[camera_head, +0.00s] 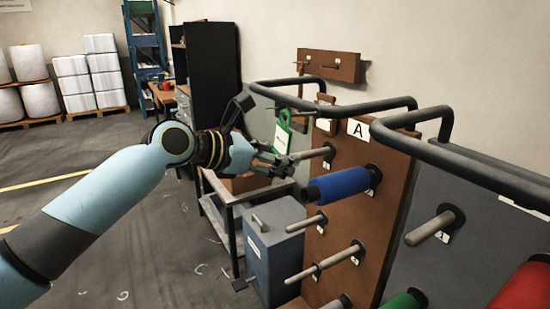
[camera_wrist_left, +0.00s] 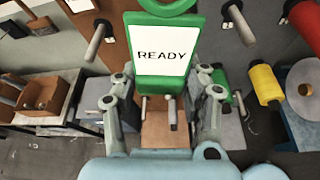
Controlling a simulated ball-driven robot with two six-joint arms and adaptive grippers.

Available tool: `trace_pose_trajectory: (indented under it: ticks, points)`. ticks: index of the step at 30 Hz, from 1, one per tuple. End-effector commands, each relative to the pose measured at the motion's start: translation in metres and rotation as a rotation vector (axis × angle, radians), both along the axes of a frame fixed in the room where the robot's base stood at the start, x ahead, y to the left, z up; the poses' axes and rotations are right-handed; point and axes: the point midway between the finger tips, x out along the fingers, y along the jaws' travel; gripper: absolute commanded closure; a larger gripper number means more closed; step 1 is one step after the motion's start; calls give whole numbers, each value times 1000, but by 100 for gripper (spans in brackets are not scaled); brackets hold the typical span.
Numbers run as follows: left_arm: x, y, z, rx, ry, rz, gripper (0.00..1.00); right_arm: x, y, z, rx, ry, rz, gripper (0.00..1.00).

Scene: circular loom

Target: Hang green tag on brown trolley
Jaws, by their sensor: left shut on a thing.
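The green tag (camera_head: 283,138) has a white face and a hole at its top. It is upright, held in front of the brown trolley. In the left wrist view the green tag (camera_wrist_left: 162,48) reads READY. My left gripper (camera_head: 282,161) is shut on the tag's lower part, which sits between its fingers (camera_wrist_left: 164,95). The brown trolley (camera_head: 395,205) has a brown panel marked A, a dark tubular handle along its top and several grey pegs. The tag appears to be apart from the pegs, but its exact depth is hard to tell. My right gripper is not in view.
A blue spool (camera_head: 342,184) sits on a trolley peg. A grey trolley (camera_head: 455,255) with red and green spools stands at right. Open floor lies at left.

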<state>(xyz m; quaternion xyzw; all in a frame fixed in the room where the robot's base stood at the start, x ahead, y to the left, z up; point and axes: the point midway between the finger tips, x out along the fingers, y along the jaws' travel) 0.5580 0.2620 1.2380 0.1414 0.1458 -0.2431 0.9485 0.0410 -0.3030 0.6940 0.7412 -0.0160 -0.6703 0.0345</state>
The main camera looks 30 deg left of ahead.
Motion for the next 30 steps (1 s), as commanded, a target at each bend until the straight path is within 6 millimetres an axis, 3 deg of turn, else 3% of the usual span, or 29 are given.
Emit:
trace_pose_trajectory:
  ticks: [30]
  points:
    - [3, -1, -5, 2, 3, 1, 95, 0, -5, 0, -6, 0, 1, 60]
